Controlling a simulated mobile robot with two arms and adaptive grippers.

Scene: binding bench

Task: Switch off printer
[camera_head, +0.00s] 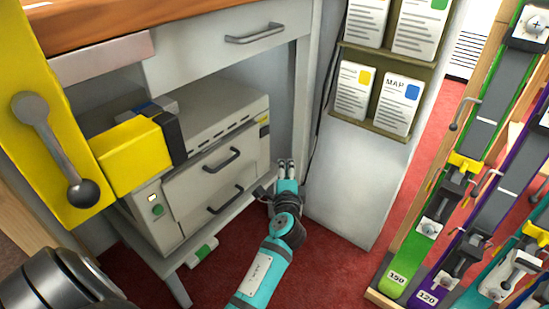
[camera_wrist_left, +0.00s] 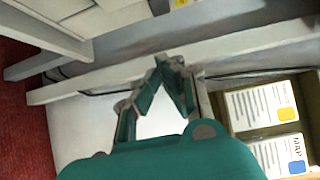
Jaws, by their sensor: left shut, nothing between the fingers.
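The printer (camera_head: 210,130) is a light grey box with two handled drawers, standing on a low shelf under the bench. A green round button (camera_head: 157,210) sits on its front panel at the lower left, with a small lit white patch (camera_head: 151,197) just above it. My left gripper (camera_head: 286,163) is beside the printer's right end, apart from the button. In the left wrist view the left gripper (camera_wrist_left: 170,62) is shut with its fingertips together and nothing between them. The button cannot be made out in that view. My right gripper is not in view.
A yellow machine with a grey lever (camera_head: 56,150) stands at the left, partly in front of the printer. A brochure rack (camera_head: 385,52) hangs on the panel at the right. Clamps on coloured rails (camera_head: 460,190) stand at far right. Red floor (camera_head: 325,262) is clear between.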

